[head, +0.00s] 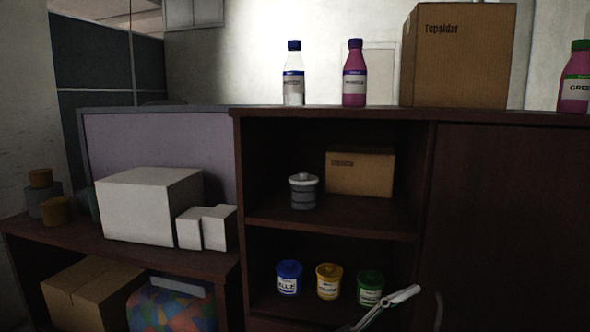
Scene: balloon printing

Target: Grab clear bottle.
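The clear bottle (293,80) stands upright on top of the dark wooden cabinet, left of its middle. It has a dark blue cap and a pale label with a blue band, and its body looks see-through to whitish. Neither of my grippers shows clearly in the head view. A pale slim piece (388,305) juts in at the lower edge; I cannot tell what it is.
A large cardboard box (460,56) and a green-capped pink bottle (574,82) stand farther right on the cabinet top (265,111). Shelves below hold a grey jar (303,191), a small box (360,172) and blue (289,281), yellow (329,283) and green (370,290) pots. White boxes (150,205) stand left.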

